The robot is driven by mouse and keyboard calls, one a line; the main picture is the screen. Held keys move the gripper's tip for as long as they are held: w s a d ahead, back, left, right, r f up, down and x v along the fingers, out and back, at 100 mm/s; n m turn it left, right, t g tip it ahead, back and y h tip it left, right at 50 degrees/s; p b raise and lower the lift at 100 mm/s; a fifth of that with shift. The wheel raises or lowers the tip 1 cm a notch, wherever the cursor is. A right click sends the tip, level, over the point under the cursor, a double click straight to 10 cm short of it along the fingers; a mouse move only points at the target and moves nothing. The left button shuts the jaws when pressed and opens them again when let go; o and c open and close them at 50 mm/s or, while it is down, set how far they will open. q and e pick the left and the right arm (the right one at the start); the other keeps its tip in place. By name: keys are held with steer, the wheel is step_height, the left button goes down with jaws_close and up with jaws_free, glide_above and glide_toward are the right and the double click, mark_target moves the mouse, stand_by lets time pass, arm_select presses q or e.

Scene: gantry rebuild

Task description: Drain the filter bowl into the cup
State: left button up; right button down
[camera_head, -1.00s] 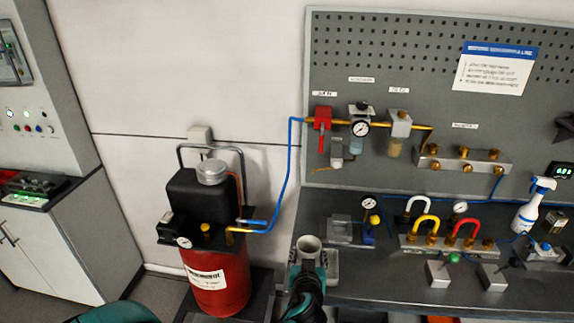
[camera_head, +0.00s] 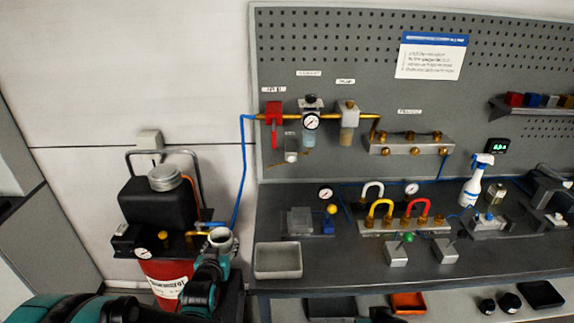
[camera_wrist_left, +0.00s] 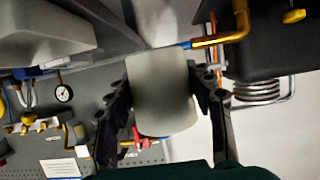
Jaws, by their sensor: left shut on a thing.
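My left gripper (camera_head: 213,254) is shut on the pale grey cup (camera_head: 221,239), whose open mouth shows in the head view. The cup (camera_wrist_left: 162,95) fills the space between both fingers in the left wrist view. The cup is off the bench, left of its front corner and beside the compressor. The filter bowl (camera_head: 309,139), bluish and clear, hangs below a round gauge (camera_head: 311,122) on the pegboard line, up and right of the cup and well apart from it. I cannot tell what the cup holds. My right gripper is not in view.
A red compressor (camera_head: 165,270) with a black top stands left of the cup. An empty grey tray (camera_head: 278,262) lies on the bench's front left corner. A red valve (camera_head: 273,113) and an amber bowl (camera_head: 347,136) flank the filter. Coloured fittings (camera_head: 381,209) crowd the bench middle.

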arm_select(q)
steer(key=shift+w, duration=0.1)
steer(key=w+r, duration=0.2)
steer(key=w, duration=0.1)
steer(key=w+r, duration=0.2)
steer(key=w, duration=0.1)
steer(key=w+a+r, duration=0.1)
steer(key=w, duration=0.2)
steer(key=shift+w+a+r, duration=0.1)
steer(key=shift+w+r, duration=0.15)
steer(key=shift+r, duration=0.15)
steer(key=w+d+f+m+h, duration=0.1)
steer(key=w+d+f, duration=0.2)
steer(key=d, duration=0.1)
steer(key=w+d+f+m+h, duration=0.1)
steer(key=w+d+f+h, duration=0.1)
steer(key=w+d+f, duration=0.1)
steer(key=w+d+f+m+g+h, duration=0.1)
steer(key=w+d+f+m+h, duration=0.1)
steer(key=d, duration=0.5)
steer(key=shift+w+d+f, duration=0.1)
steer(key=shift+w+f, duration=0.25)
steer(key=shift+w, duration=0.3)
steer(key=shift+w+f, duration=0.35)
steer(key=shift+w, duration=6.25)
